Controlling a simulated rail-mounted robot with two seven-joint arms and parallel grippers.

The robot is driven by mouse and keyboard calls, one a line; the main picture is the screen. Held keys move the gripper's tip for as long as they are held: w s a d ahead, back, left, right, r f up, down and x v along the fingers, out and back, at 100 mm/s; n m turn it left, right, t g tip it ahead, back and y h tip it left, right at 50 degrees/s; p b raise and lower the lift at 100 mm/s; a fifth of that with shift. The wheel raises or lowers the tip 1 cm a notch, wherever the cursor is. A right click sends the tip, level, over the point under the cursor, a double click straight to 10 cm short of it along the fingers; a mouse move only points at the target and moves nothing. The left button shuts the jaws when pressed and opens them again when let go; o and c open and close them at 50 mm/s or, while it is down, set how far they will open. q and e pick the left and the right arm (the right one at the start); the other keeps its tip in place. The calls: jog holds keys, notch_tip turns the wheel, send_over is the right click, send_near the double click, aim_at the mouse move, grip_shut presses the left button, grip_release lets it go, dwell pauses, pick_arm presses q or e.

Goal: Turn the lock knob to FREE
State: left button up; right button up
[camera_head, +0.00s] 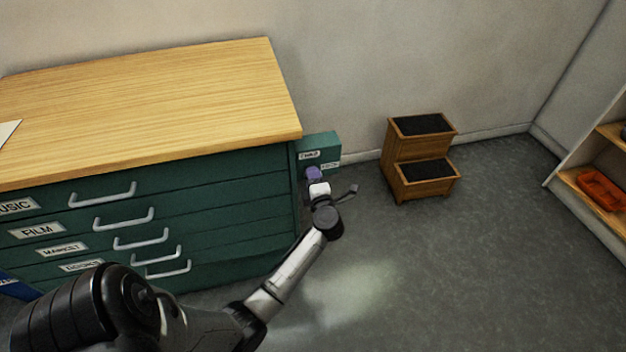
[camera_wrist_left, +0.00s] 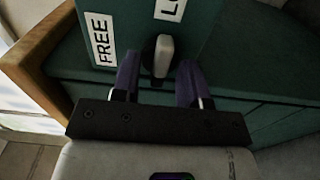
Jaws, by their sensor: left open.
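The lock box (camera_head: 325,143) is a green block on the right side of the green drawer cabinet, with two white labels. In the left wrist view a pale lock knob (camera_wrist_left: 163,54) on a dark round base sits on its face. The knob is elongated, its upper end towards the cut-off "LO" label (camera_wrist_left: 170,9). The "FREE" label (camera_wrist_left: 101,39) is to its left. My left gripper (camera_head: 313,174) is at the box front; in its wrist view its purple fingers (camera_wrist_left: 158,66) are open, one on each side of the knob. Contact cannot be told. The head view hides the knob.
The cabinet (camera_head: 230,190) has a wooden top (camera_head: 160,95) and several drawers with protruding handles. A wooden step stool (camera_head: 420,155) stands against the wall to the right. A shelf (camera_head: 590,185) with an orange tray (camera_head: 601,190) is at the far right. The floor between is clear.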

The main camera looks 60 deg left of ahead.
pick_arm(q)
grip_shut()
dwell(0.3)
jog(key=shift+n+b, duration=2.1)
jog(key=shift+n, duration=6.9)
